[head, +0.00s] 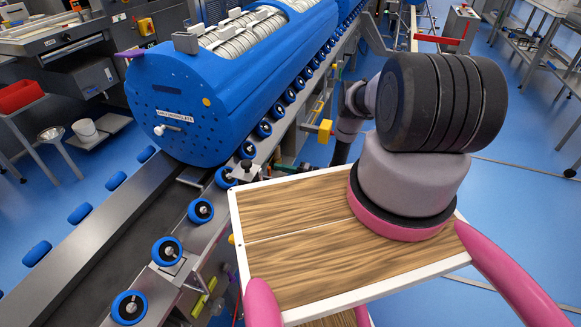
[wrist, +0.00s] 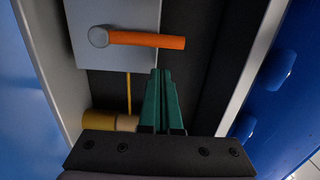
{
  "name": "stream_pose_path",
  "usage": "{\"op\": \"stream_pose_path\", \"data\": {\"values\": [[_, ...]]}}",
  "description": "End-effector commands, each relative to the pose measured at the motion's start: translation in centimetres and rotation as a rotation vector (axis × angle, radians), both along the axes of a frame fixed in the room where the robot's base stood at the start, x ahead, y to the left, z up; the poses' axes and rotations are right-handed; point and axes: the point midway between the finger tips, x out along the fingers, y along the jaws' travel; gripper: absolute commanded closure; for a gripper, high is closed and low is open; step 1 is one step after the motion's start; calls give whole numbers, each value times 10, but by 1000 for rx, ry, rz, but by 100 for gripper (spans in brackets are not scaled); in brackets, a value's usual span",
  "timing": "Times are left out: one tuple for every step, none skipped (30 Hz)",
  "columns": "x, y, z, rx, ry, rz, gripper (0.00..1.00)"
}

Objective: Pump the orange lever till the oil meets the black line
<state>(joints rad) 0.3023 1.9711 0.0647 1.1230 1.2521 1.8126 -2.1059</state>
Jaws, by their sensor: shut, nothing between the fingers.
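In the wrist view, the orange lever (wrist: 150,40) lies nearly level, reaching right from a round grey hub (wrist: 99,37) on a light grey plate (wrist: 120,62). My gripper (wrist: 161,73) has green fingers pressed together and empty. In the picture its tips are a little below the lever's right end; whether they touch it I cannot tell. I cannot make out an oil level or black line in either view. The lever and gripper do not show in the head view.
A yellowish cylinder (wrist: 103,121) lies left of my fingers, under a thin yellow strip (wrist: 129,94). Pale walls flank this dark recess. In the head view, a big blue drum machine (head: 190,100) stands by a roller conveyor (head: 200,211). Blue floor is open at right.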

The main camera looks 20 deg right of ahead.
Motion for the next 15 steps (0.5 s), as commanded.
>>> {"op": "stream_pose_path", "data": {"values": [[-3,5,1,0,-1,2,100],[-5,7,1,0,-1,2,100],[-7,9,1,0,-1,1,100],[-8,10,1,0,-2,0,100],[-9,11,1,1,-3,0,100],[-10,12,1,1,-3,-1,100],[-11,13,1,1,-3,-1,100],[-11,13,1,0,-4,-1,100],[-12,13,1,0,-4,-1,100],[-12,13,1,0,-4,-1,100],[-12,13,1,0,-4,-1,100],[-12,13,1,0,-4,-1,100],[-12,13,1,0,-4,-1,100],[-12,13,1,0,-4,-1,100],[-12,13,1,0,-4,-1,100]]}}
